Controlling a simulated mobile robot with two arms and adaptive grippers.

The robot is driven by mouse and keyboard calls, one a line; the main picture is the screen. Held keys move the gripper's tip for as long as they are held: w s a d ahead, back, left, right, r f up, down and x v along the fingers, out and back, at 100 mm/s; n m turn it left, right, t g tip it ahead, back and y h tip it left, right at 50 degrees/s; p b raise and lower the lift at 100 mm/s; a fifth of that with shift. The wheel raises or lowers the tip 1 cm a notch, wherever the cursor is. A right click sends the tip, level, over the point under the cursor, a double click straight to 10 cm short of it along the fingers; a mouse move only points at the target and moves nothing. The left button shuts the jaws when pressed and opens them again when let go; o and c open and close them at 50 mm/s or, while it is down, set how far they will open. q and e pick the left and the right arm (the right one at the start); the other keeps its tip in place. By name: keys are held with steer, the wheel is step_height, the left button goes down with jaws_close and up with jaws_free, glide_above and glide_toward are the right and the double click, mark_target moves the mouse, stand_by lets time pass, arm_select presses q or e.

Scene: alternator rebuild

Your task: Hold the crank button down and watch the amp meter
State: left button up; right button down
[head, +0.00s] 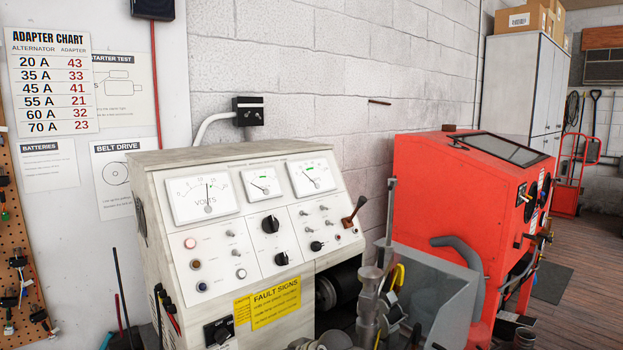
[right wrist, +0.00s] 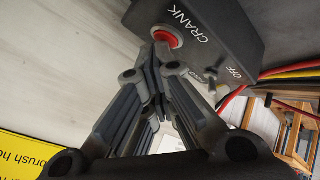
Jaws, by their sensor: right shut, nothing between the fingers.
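The crank button (right wrist: 166,37) is a red round button on a dark box (right wrist: 225,25) marked CRANK in the right wrist view. My right gripper (right wrist: 156,60) is shut and empty, its fingertips right at the button's near edge. I cannot tell whether they touch it or how far it is pressed. In the head view the test bench carries a volts meter (head: 201,202) with its needle near upright. My left gripper is out of view.
A toggle switch (right wrist: 214,88) marked OFF sits on the crank box, with red, yellow and black cables beside it. A yellow fault-signs sheet (head: 275,303) is on the bench front.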

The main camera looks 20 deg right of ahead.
stand_by(0.4)
steer(key=shift+r+p, duration=0.5)
steer(key=shift+r, duration=0.35)
steer(key=shift+r, duration=0.1)
steer(key=shift+r+p, duration=1.8)
steer(key=shift+r, duration=0.65)
